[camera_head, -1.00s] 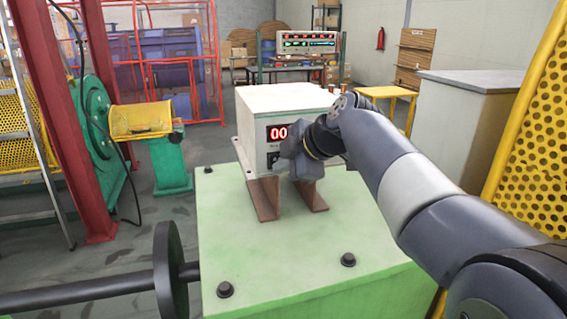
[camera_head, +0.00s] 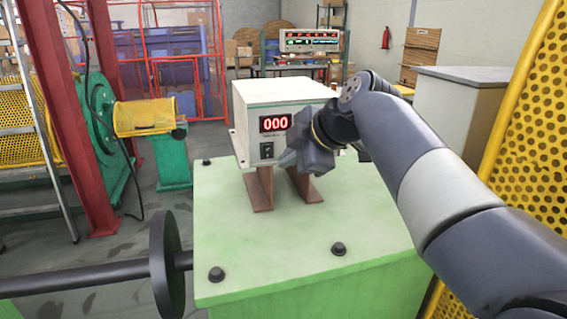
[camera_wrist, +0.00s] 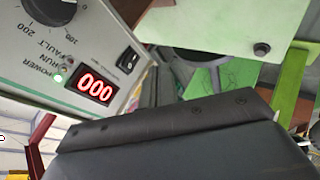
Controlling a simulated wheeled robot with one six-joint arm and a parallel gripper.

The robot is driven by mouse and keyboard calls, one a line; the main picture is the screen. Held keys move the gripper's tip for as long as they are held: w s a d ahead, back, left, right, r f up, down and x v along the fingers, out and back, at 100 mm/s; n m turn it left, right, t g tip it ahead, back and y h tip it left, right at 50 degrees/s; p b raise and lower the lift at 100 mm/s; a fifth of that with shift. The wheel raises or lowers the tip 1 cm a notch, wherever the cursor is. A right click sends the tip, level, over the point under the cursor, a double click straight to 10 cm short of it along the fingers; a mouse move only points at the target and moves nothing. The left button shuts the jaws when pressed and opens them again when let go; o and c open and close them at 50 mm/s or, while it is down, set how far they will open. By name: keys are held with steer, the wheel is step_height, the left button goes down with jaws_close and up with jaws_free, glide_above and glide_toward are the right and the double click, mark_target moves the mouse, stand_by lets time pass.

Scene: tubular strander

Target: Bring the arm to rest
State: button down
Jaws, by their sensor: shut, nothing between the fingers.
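My gripper (camera_head: 289,157) is shut and empty. It is in front of the right part of the cream control box (camera_head: 285,92), just right of its rocker switch (camera_head: 267,150). I cannot tell whether it touches the box. The box has a red display (camera_head: 275,123) reading 000. The wrist view shows the display (camera_wrist: 95,87), the black rocker switch (camera_wrist: 128,58), a dial (camera_wrist: 50,12) and a lit green lamp (camera_wrist: 58,76). My dark gripper body fills the bottom of that view. My arm reaches in from the lower right.
The box stands on brown brackets (camera_head: 260,188) on a green machine top (camera_head: 240,245) with black bolts. A black shaft with a disc (camera_head: 166,265) lies at the lower left. A yellow perforated guard (camera_head: 525,130) and a grey cabinet (camera_head: 460,120) are at the right.

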steer(key=v, duration=0.6)
steer(key=shift+s+d, duration=0.15)
